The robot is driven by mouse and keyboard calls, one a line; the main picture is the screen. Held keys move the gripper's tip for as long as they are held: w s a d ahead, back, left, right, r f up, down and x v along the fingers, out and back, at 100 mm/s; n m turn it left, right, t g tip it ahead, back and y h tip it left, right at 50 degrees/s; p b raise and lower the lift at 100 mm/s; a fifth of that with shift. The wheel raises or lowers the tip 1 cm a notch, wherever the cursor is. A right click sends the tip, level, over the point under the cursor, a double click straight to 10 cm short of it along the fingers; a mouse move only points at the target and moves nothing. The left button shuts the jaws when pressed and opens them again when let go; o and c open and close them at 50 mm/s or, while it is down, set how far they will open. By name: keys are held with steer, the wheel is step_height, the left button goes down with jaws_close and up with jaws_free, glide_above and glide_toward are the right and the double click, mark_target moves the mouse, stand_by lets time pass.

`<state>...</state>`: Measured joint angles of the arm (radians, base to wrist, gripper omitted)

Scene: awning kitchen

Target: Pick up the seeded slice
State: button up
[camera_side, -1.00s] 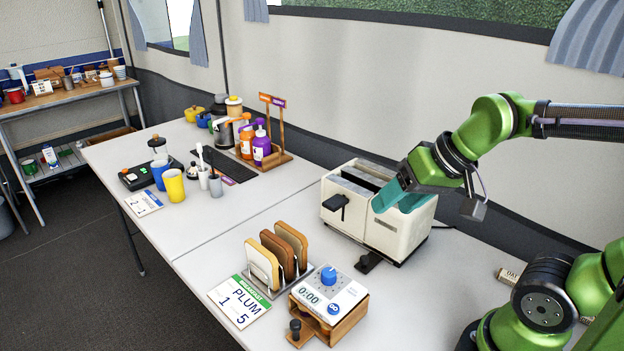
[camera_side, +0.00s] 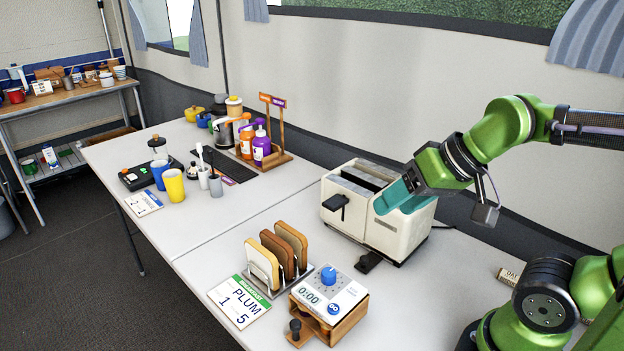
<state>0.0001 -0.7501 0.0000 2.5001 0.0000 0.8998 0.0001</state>
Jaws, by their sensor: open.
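Three bread slices stand upright in a wire rack: a pale slice (camera_side: 262,262) at the front left, a darker brown slice (camera_side: 277,250) in the middle, and a brown-crusted slice (camera_side: 292,245) at the back right. Seeds are too small to see, so I cannot tell which one is the seeded slice. The toaster hides nothing of the rack.
A timer (camera_side: 330,292) on a wooden stand is just right of the rack (camera_side: 276,292). A PLUM card (camera_side: 238,301) lies in front. Bottles (camera_side: 261,147), cups (camera_side: 173,186) and a dark box (camera_side: 139,177) stand on the farther table. The tabletop left of the toaster is clear.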

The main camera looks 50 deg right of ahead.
steer(key=c, duration=0.5)
steer(key=shift+f, duration=0.1)
steer(key=n+g+h, duration=0.2)
steer(key=n+g, duration=0.2)
steer(key=g, duration=0.3)
glide_above(290, 229)
steer(key=f, duration=1.3)
steer(key=shift+s+d, duration=0.2)
steer(key=shift+w+a+f, duration=0.1)
steer(key=shift+w+f, duration=0.05)
steer(key=shift+f, duration=1.15)
steer(key=shift+w+a+f, duration=0.1)
steer(key=shift+f, duration=1.2)
